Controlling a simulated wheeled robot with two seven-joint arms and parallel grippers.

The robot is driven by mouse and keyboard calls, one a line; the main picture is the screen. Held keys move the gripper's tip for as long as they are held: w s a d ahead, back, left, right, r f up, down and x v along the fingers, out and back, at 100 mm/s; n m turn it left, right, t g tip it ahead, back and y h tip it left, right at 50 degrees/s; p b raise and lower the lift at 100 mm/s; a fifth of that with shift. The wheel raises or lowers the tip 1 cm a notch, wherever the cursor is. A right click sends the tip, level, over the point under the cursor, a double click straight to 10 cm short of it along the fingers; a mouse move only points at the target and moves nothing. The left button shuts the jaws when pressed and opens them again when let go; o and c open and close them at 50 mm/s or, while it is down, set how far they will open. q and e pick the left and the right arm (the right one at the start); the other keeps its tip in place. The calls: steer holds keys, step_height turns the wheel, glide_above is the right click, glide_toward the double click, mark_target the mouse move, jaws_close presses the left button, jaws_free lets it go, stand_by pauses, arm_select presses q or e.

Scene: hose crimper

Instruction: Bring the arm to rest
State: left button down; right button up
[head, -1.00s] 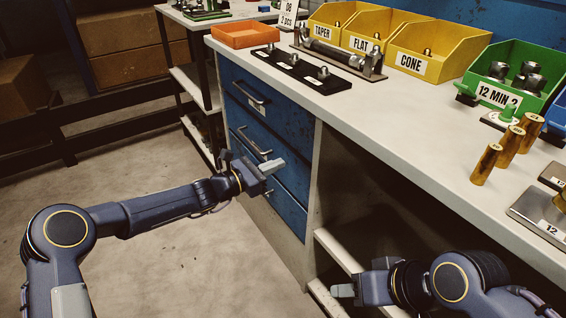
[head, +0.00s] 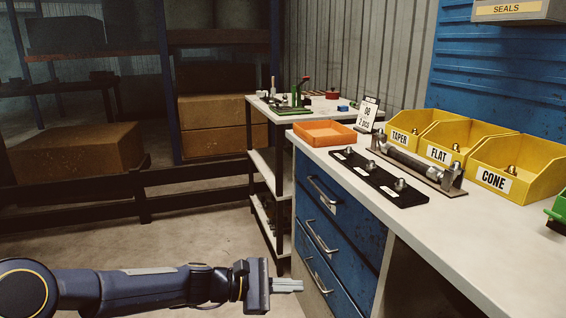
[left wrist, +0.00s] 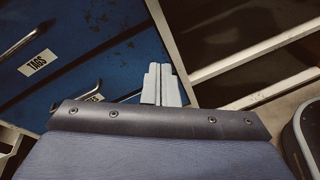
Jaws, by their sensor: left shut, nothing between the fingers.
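My left arm reaches in from the lower left of the head view. My left gripper (head: 287,286) is shut and empty, in front of the blue drawers and below the bench top. Its two pale fingers (left wrist: 161,85) lie together in the left wrist view, with a blue drawer front behind them. My right gripper is out of the head view.
The bench top (head: 440,225) holds an orange tray (head: 325,134), a black strip with studs (head: 378,178), a metal fixture (head: 415,165) and yellow bins (head: 520,165). Blue drawers (head: 335,235) have protruding handles. A side table (head: 262,160) stands behind. The floor at left is clear.

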arm_select(q)
steer(key=s+a+m+t+y+p, duration=0.1)
steer(key=s+a+m+y, duration=0.55)
steer(key=s+a, duration=0.65)
steer(key=s+a+m+t+y, duration=0.2)
steer(key=s+a+m+y, duration=0.4)
steer(key=s+a, duration=0.7)
steer(key=s+d+r+p, duration=0.1)
steer(key=r+p, duration=1.3)
steer(key=s+d+r+h+p, duration=0.1)
steer(key=d+r+p, duration=0.1)
steer(key=r+p, duration=1.2)
steer(key=shift+s+r, duration=0.2)
steer(key=shift+r, duration=0.2)
